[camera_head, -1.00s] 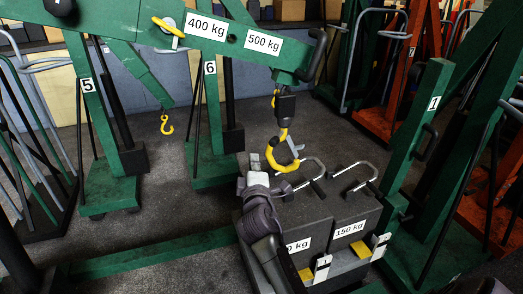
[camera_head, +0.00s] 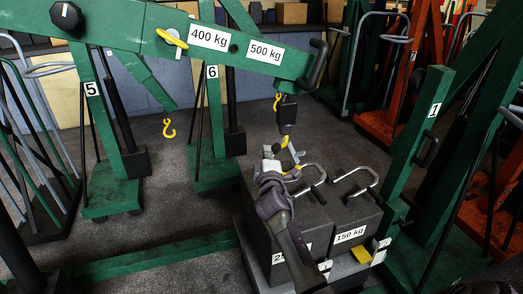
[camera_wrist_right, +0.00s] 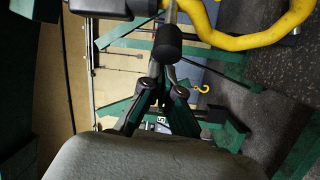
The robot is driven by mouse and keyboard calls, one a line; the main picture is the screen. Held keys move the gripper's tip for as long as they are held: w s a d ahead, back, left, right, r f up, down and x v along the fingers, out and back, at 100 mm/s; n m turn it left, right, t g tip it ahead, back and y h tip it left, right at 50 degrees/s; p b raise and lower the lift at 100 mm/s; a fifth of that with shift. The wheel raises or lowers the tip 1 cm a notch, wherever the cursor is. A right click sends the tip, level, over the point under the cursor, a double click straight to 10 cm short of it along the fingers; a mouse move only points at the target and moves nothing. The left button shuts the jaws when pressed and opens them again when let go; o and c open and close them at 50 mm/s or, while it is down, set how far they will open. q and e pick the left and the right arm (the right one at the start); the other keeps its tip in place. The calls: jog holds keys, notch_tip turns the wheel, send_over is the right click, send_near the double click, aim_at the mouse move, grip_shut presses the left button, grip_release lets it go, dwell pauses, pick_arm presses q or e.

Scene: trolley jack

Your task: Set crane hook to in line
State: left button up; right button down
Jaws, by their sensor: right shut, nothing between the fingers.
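The yellow crane hook (camera_head: 284,142) hangs below a dark swivel block (camera_head: 286,114) at the end of the green boom (camera_head: 130,27). In the head view it looks narrow and is partly hidden by my right gripper (camera_head: 270,155), so its exact angle is hard to tell. The hook's curve (camera_wrist_right: 240,38) shows large at the upper right of the right wrist view. My right gripper (camera_wrist_right: 163,82) has its fingers together and empty, close beside the hook. A black cylinder (camera_wrist_right: 181,42) on a rod lies just beyond the fingertips. My left gripper is not in view.
Two dark weights stand below the hook, one labelled 150 kg (camera_head: 355,215), with silver handles (camera_head: 355,175). The green upright marked 1 (camera_head: 425,125) is at the right. Other cranes marked 5 (camera_head: 92,120) and 6 (camera_head: 212,110) stand behind. Floor is clear at left centre.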

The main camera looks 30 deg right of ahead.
aim_at(278, 149)
dwell(0.3)
jog(key=s+d+n+y+p, duration=0.1)
jog(key=y+p, duration=0.1)
jog(key=y, duration=0.1)
jog(key=s+d+n+t+y+p, duration=0.1)
jog(key=s+n+y+p, duration=0.1)
jog(key=s+d+n+t+y+p, duration=0.1)
jog(key=n+y+p, duration=0.1)
jog(key=y, duration=0.1)
jog(key=shift+s+d+y, duration=0.2)
jog(key=shift+d+y, duration=0.1)
jog(key=n+y, duration=0.1)
jog(key=d+n+y, duration=0.1)
jog(key=shift+s+d+y, duration=0.15)
jog(key=shift+s+y, duration=0.15)
jog(key=shift+s, duration=0.1)
jog(key=shift+s+d+f, duration=0.1)
jog(key=shift+s+d, duration=0.4)
jog(key=shift+d, duration=0.45)
jog(key=shift+d, duration=0.15)
jog(key=shift+r, duration=0.2)
